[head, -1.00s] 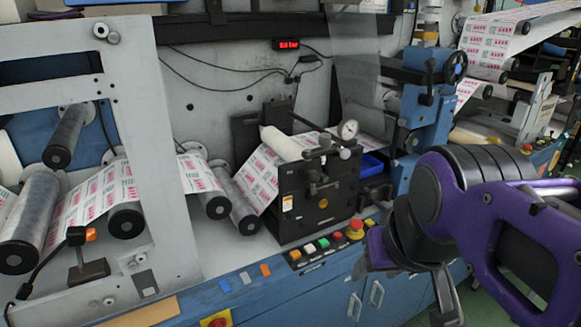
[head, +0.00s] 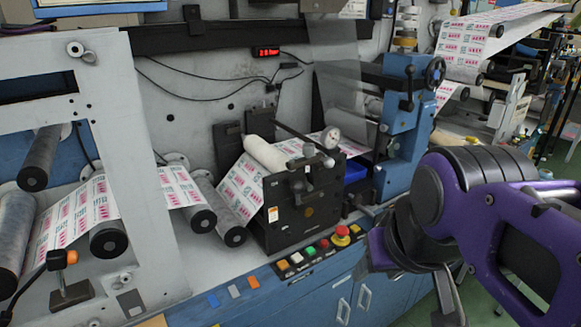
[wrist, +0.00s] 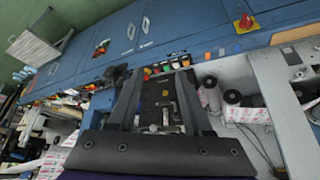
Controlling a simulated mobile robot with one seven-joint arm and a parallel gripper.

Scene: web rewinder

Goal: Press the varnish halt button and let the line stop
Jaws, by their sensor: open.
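A row of push buttons sits on the blue front ledge in the head view: an orange button (head: 283,264), a white button (head: 296,257), a green button (head: 310,251), a red button (head: 323,243) and a red mushroom button (head: 342,231) on yellow. Their labels are too small to read, so I cannot tell which is the varnish halt. My gripper (head: 418,275) is right of the row and apart from it. In the wrist view my gripper (wrist: 163,76) is open and empty, its two fingers framing the black varnish unit (wrist: 158,100) and small coloured buttons beyond.
The black unit (head: 300,205) with a white roller and dial gauge stands behind the buttons. A blue post with a handwheel (head: 435,72) rises to its right. Printed web (head: 75,215) runs over rollers at left. A red-lit display (head: 266,51) hangs on the back wall.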

